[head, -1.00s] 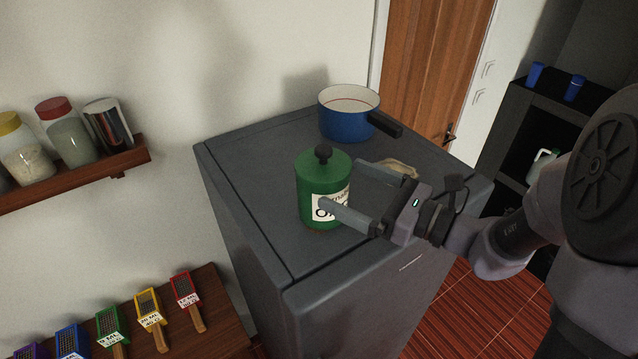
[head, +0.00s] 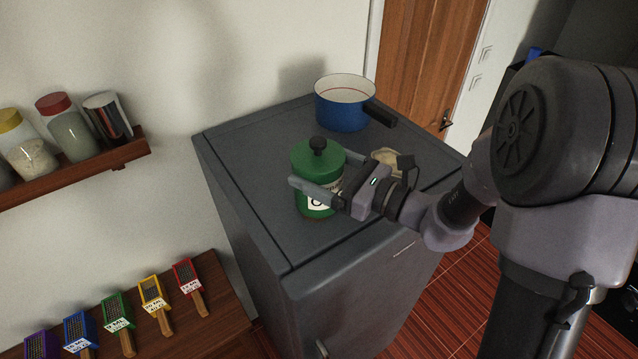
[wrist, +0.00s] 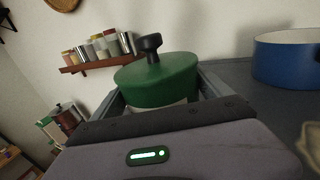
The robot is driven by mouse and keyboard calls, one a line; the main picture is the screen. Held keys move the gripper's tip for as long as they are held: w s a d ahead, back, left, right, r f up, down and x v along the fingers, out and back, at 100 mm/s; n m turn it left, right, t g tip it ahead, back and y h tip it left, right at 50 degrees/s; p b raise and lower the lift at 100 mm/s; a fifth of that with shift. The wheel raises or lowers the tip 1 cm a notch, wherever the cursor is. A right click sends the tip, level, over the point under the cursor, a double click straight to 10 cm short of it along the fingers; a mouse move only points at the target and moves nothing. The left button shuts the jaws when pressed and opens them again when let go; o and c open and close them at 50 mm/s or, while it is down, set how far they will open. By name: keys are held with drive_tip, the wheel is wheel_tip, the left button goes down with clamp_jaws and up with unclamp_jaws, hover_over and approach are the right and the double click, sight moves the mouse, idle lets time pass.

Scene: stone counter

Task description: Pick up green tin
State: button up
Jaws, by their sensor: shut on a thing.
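The green tin (head: 312,160) stands upright on the dark grey cabinet top (head: 262,213). It has a green lid with a black knob and a white label, now partly hidden by my gripper. My gripper (head: 312,184) reaches in from the right and is shut on the tin, one finger crossing its near side. In the wrist view the tin (wrist: 160,82) sits between the two fingers, its lid above them and its lower part hidden behind the gripper body.
A blue pot (head: 342,112) with a dark handle stands behind the tin. A pale object (head: 388,158) lies behind my gripper. A wall shelf (head: 75,172) with jars is at left. Several coloured graters (head: 118,310) lie on a wooden surface at lower left. The cabinet's left front top is clear.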

drive_tip(key=shift+c, duration=1.3)
